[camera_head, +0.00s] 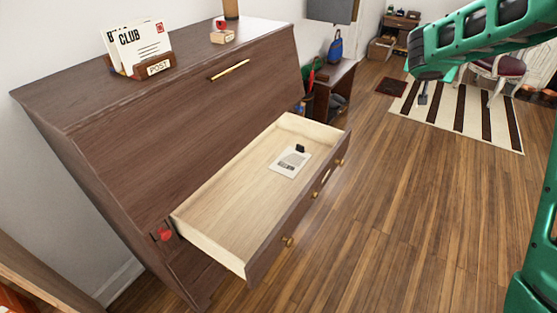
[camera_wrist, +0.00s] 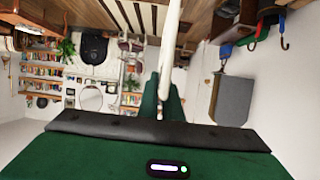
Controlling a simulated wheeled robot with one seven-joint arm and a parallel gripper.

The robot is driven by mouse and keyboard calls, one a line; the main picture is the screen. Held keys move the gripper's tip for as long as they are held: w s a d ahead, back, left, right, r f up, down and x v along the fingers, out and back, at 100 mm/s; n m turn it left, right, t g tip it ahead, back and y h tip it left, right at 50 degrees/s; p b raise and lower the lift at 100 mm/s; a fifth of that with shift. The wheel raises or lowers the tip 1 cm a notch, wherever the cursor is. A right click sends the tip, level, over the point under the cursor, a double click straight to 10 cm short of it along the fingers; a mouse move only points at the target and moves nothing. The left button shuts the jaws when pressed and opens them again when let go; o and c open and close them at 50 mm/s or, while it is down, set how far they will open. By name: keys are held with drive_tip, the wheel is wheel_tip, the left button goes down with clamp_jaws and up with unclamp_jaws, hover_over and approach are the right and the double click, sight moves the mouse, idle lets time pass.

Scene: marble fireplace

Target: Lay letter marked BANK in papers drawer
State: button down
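In the head view, a wooden holder (camera_head: 152,68) labelled POST stands on top of the brown desk. A white letter marked CLUB (camera_head: 148,42) stands upright in it. Another white letter (camera_head: 112,38) is behind, mostly hidden; only its first character shows, perhaps a B. The drawer (camera_head: 225,203) below is pulled out, its pale inside mostly bare. In the wrist view, my gripper's green fingers (camera_wrist: 161,100) are close together. A narrow white strip (camera_wrist: 170,45) runs up from between them; I cannot tell whether they hold it.
A printed paper (camera_head: 290,161) with a small black object lies in the drawer's far part. A red stamp-like item (camera_head: 222,33) sits on the desk top. A side table (camera_head: 330,85) stands beyond the desk. Wooden floor (camera_head: 400,220) right of the drawer is clear.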

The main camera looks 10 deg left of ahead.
drive_tip(key=s+a+f+n+y, duration=0.25)
drive_tip(key=a+f, duration=0.25)
drive_tip(key=a, duration=0.5)
drive_tip(key=s+a+f+n+y, duration=0.25)
drive_tip(key=a+f, duration=0.25)
drive_tip(key=a, duration=0.4)
drive_tip(key=s+a+f+n+y, duration=0.25)
drive_tip(key=a+f, duration=0.25)
drive_tip(key=a, duration=0.5)
drive_tip(key=s+a+f+n+g+y, duration=0.1)
drive_tip(key=s+a+f+n+y, duration=0.25)
drive_tip(key=s+a, duration=0.8)
drive_tip(key=s+a+f+n+g+y, duration=0.2)
drive_tip(key=s+a+f+n+y, duration=0.15)
drive_tip(key=s+a, duration=0.8)
wheel_tip(320, 180, down, 10)
drive_tip(key=shift+s+d+f+m, duration=0.15)
drive_tip(key=shift+s+d+m, duration=0.1)
drive_tip(key=shift+s+m, duration=0.15)
drive_tip(key=c, duration=2.3)
unclamp_jaws()
drive_tip(key=shift+f, duration=0.1)
drive_tip(key=o, duration=0.4)
drive_tip(key=shift+c, duration=0.2)
